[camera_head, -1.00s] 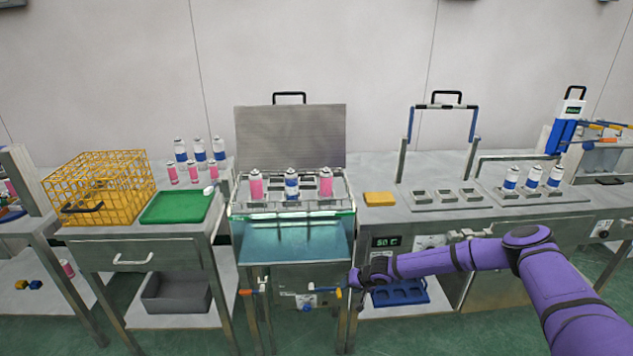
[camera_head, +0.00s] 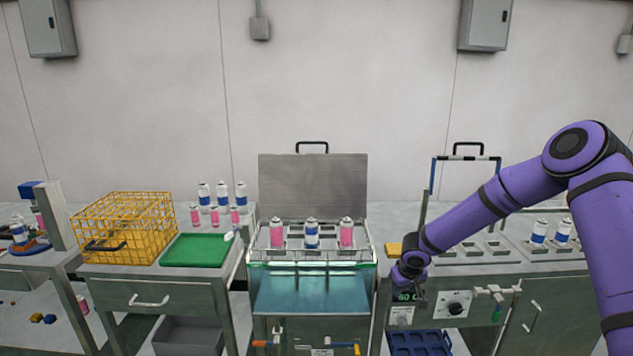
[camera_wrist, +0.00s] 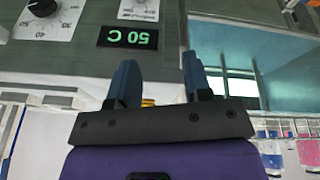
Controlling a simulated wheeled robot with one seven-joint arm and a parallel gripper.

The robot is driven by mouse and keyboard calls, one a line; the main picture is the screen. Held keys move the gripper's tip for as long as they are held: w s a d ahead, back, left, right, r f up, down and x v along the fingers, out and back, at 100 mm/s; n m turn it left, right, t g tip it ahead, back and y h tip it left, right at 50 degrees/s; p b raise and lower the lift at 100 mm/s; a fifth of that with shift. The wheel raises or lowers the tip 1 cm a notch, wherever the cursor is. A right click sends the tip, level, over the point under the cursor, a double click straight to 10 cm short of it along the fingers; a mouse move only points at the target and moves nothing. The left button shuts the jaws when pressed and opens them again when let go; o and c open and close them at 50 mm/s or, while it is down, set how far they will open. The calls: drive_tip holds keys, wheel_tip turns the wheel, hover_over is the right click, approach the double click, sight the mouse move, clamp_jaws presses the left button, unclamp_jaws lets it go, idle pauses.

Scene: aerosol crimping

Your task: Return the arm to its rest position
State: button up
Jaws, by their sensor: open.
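My gripper (camera_head: 408,290) is at the end of the purple arm, in front of the bench to the right of the water bath. In the wrist view the gripper (camera_wrist: 160,85) shows two dark blue-grey fingers spread apart with nothing between them. The 50 C display (camera_wrist: 128,38) and a dial (camera_wrist: 42,8) lie beyond the fingers. In the head view the gripper partly covers the display and its fingertips are too small to make out well.
The water bath (camera_head: 310,290) has an open lid (camera_head: 312,185) and three cans in its rack. A yellow wire basket (camera_head: 125,228) and green tray (camera_head: 197,250) stand to its left. A blue tray (camera_head: 420,343) is below the right bench. Open floor is hardly visible.

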drive_tip(key=s+d+r+h, duration=0.15)
drive_tip(key=s+r, duration=0.35)
drive_tip(key=r, duration=0.5)
drive_tip(key=s+d+r+m+h, duration=0.1)
drive_tip(key=s+d+r, duration=0.2)
drive_tip(key=s+r, duration=0.5)
drive_tip(key=s+d+r+h, duration=0.2)
drive_tip(key=s+r, duration=0.1)
drive_tip(key=r, duration=1)
drive_tip(key=s+r+y, duration=0.1)
drive_tip(key=s+r, duration=0.2)
drive_tip(key=s, duration=0.6)
drive_tip(key=s+a+r+m+t+y, duration=0.1)
drive_tip(key=s+r, duration=0.3)
drive_tip(key=s, duration=0.6)
drive_tip(key=s+a+r+m+y, duration=0.1)
drive_tip(key=s+r, duration=0.3)
drive_tip(key=s, duration=0.5)
drive_tip(key=shift+s+a+r+t+y, duration=0.15)
drive_tip(key=shift+s+a+t+y, duration=0.2)
drive_tip(key=shift+y, duration=0.5)
